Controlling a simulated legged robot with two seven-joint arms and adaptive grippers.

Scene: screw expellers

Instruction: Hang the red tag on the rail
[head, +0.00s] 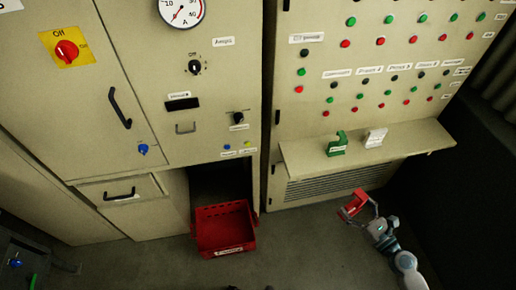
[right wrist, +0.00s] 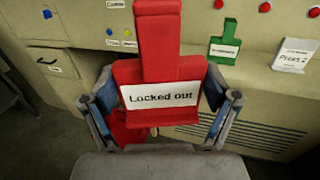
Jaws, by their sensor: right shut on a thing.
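The red tag (head: 353,204) is a plate with a narrower upright part and a white "Locked out" label. My right gripper (head: 362,208) is shut on it, in front of and below the beige ledge. In the right wrist view the red tag (right wrist: 158,72) stands upright between the two fingers of the right gripper (right wrist: 168,98), label facing the camera. The ledge (head: 300,160) sticks out below the button panel; I cannot tell a separate rail from it. A green tag (head: 338,145) and a white tag (head: 375,138) are on this ledge. My left gripper is not in view.
An open red box (head: 225,228) is at the foot of the left cabinet, left of the gripper. A vent grille (head: 335,183) is under the ledge. Button rows (head: 380,90) lie above it. Floor between box and right arm is clear.

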